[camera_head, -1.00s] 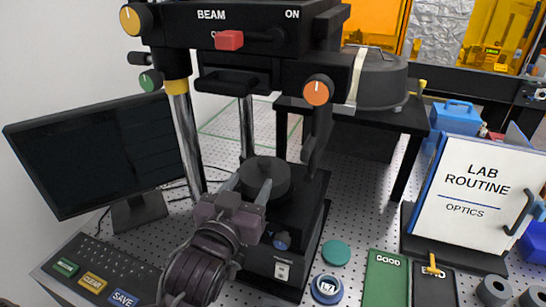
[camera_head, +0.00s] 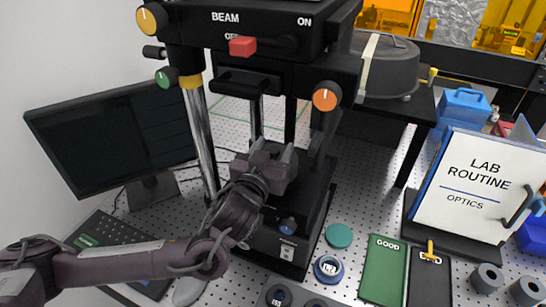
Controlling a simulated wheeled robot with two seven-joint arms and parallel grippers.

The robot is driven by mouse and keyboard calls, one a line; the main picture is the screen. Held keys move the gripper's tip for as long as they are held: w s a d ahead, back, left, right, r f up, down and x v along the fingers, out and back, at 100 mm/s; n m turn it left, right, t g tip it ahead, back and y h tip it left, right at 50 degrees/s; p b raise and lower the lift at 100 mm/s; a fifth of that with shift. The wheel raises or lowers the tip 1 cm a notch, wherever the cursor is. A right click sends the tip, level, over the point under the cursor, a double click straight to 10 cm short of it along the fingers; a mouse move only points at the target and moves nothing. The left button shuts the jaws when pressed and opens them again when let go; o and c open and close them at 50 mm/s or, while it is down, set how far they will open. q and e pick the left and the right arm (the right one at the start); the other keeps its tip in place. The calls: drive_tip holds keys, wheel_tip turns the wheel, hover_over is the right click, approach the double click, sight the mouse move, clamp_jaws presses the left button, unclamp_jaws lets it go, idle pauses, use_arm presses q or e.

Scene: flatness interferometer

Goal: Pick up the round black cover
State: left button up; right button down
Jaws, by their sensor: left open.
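A round black cover (camera_head: 287,176) sits on the black stage of the instrument, under its overhanging head. It is mostly hidden behind my left gripper. My left gripper (camera_head: 270,150) is open, with its fingers at the cover, one toward the left and one toward the right. I cannot tell whether they touch it. My right gripper is not in view.
The instrument head (camera_head: 250,45) with a red switch overhangs the stage, and a chrome post (camera_head: 200,135) stands close left. A monitor (camera_head: 110,135) is at left. A strapped black dome (camera_head: 390,68) rests on a rear table. A teal disc (camera_head: 339,235) and green tray (camera_head: 384,270) lie at right.

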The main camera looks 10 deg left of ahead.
use_arm(q)
clamp_jaws()
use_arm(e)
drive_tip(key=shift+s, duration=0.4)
